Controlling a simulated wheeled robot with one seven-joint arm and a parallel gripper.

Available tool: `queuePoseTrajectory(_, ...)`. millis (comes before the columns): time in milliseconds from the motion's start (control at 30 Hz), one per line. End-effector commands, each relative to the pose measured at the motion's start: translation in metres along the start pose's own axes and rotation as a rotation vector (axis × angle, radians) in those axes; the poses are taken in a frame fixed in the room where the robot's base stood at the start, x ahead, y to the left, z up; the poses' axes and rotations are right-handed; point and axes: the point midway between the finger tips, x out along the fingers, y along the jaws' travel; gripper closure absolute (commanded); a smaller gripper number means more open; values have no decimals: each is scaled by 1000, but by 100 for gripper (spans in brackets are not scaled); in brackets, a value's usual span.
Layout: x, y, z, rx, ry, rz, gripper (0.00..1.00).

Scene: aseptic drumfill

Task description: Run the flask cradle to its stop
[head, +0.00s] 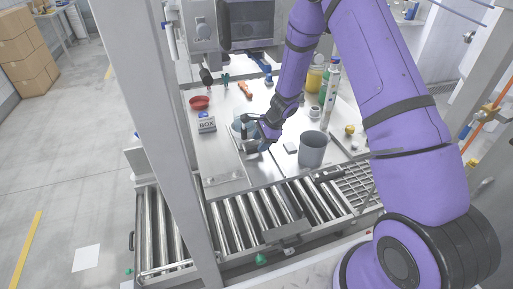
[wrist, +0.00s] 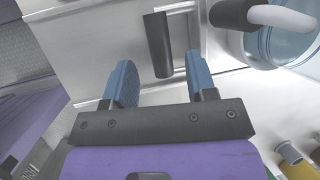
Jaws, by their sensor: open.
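The flask cradle appears as a pale blue round glass vessel beside a dark upright handle on the steel worktop. In the head view the glass flask (head: 237,127) is partly hidden by my arm and gripper. In the wrist view the flask (wrist: 290,42) is at the upper right, with a black and white curved piece across it. The dark grey handle (wrist: 158,45) is at the upper middle. My gripper (wrist: 160,72) is open, with its blue fingertips to either side of the handle's lower end. I cannot tell whether they touch it. My gripper also shows in the head view (head: 258,143).
A grey bucket (head: 312,149) stands right of my gripper. A box labelled BOX (head: 207,125) and a red bowl (head: 200,102) are on the left of the worktop. Bottles (head: 329,88) stand at the back right. A roller conveyor (head: 240,222) runs along the front.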

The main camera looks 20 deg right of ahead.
Motion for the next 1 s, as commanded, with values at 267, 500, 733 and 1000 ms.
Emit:
queuePoseTrajectory(267, 32, 0, 0, -1, 0, 1, 48)
queuePoseTrajectory(500, 37, 0, 0, -1, 0, 0, 48)
queuePoseTrajectory(733, 36, 0, 0, -1, 0, 0, 69)
queuePoseTrajectory(1000, 36, 0, 0, -1, 0, 0, 100)
